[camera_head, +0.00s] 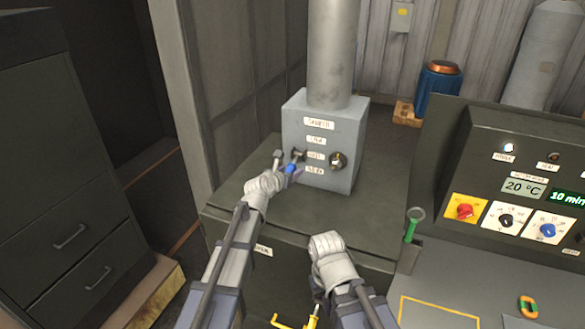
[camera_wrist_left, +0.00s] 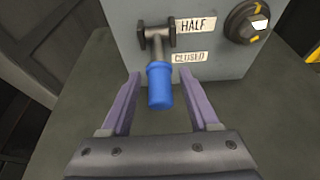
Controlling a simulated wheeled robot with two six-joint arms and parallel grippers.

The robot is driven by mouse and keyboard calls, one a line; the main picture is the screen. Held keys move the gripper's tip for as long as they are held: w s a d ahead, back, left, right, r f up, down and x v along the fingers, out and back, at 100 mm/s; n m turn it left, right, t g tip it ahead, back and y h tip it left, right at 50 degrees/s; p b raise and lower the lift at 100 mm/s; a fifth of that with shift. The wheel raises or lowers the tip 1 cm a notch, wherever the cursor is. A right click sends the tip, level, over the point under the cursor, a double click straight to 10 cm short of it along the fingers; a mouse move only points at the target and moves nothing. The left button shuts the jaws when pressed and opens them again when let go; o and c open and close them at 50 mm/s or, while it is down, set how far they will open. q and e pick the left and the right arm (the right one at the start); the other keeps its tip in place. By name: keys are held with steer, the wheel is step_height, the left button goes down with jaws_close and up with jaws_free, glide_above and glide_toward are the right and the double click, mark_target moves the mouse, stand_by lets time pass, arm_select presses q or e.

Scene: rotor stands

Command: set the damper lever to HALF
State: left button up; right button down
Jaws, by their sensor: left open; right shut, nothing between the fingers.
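The damper box (camera_head: 300,120) is grey with a round pipe on top. Its lever has a metal shaft (camera_wrist_left: 157,45) and a blue grip (camera_wrist_left: 160,85). The grip also shows in the head view (camera_head: 290,169). The lever points down and outward, beside the CLOSED label (camera_wrist_left: 190,57) and below the HALF label (camera_wrist_left: 196,27). My left gripper (camera_wrist_left: 160,90) is open, with one purple finger on each side of the grip and gaps visible between. My right gripper (camera_head: 326,248) is shut and empty, low in front of the cabinet; its fingertips are hard to make out.
A dark knob (camera_wrist_left: 247,20) sits on the box right of the labels. A green-handled tool (camera_head: 411,228) stands at the cabinet top's right edge. A control panel (camera_head: 520,170) with knobs and displays is at right. A drawer cabinet (camera_head: 60,190) stands at left.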

arm_select(q)
steer(key=s+a, duration=0.4)
steer(key=s, duration=0.9)
steer(key=shift+s+a+r, duration=0.2)
steer(key=shift+s+r, duration=0.05)
steer(key=shift+r, duration=0.15)
